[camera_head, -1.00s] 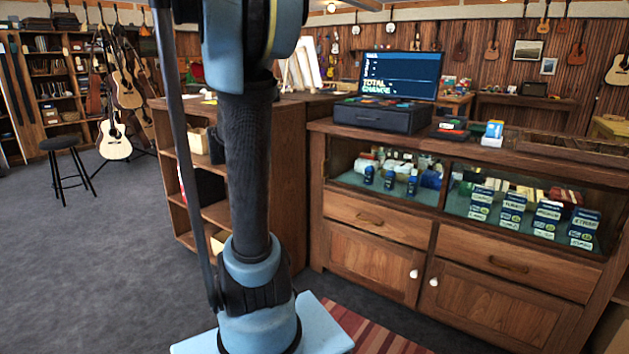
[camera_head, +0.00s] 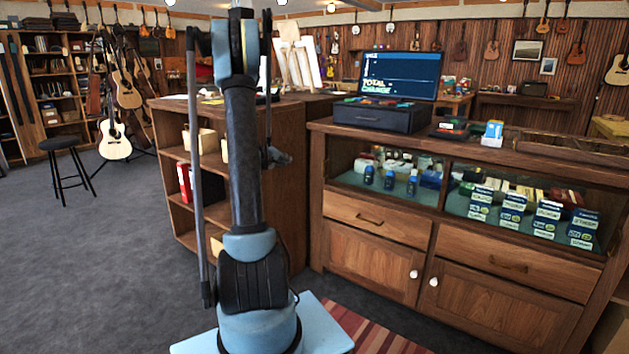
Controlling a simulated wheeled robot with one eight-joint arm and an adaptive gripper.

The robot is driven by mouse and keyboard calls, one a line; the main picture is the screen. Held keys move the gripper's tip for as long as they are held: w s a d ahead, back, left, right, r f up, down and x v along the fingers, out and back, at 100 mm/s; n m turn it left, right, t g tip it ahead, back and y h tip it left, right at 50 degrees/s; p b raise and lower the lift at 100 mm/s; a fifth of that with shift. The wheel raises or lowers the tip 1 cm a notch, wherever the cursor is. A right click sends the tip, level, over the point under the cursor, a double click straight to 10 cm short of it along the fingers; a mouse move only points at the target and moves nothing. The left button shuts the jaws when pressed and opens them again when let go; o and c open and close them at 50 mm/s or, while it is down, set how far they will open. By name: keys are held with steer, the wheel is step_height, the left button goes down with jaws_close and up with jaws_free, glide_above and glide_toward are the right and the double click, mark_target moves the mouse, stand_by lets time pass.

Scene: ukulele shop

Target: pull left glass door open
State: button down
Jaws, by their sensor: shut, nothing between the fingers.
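The left glass door (camera_head: 345,165) is the left pane of the wooden counter's display case, with small blue bottles and boxes behind it. It looks closed. The right glass pane (camera_head: 462,212) is beside it, with several blue and white packets behind. My gripper (camera_head: 287,158) is the small dark end showing just right of my upright arm, in front of the shelf unit. It is shut and empty, left of the left glass door and apart from it. Part of my wrist is hidden behind my arm.
The counter (camera_head: 480,160) carries a cash register (camera_head: 385,115) and small boxes. Below the glass are drawers (camera_head: 375,217) and doors with white knobs. A wooden shelf unit (camera_head: 285,200) stands left of the counter.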

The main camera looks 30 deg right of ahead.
steer(key=w+d+f+n+t+h, duration=0.1)
steer(key=w+d+f+n, duration=0.1)
steer(key=w+d+f, duration=0.35)
steer(key=w+d+f+n+t+h, duration=0.1)
steer(key=w+d+f+n+t, duration=0.1)
steer(key=d+f, duration=0.7)
steer(key=x, duration=0.2)
steer(key=f+x, duration=0.1)
steer(key=x, duration=0.5)
steer(key=shift+w+a+f, duration=0.2)
steer(key=shift+w, duration=0.15)
steer(key=shift+s+d+f, duration=0.15)
steer(key=shift+s, duration=0.95)
steer(key=shift+s+d+f, duration=0.1)
steer(key=shift+s+d, duration=0.05)
steer(key=shift+s, duration=0.65)
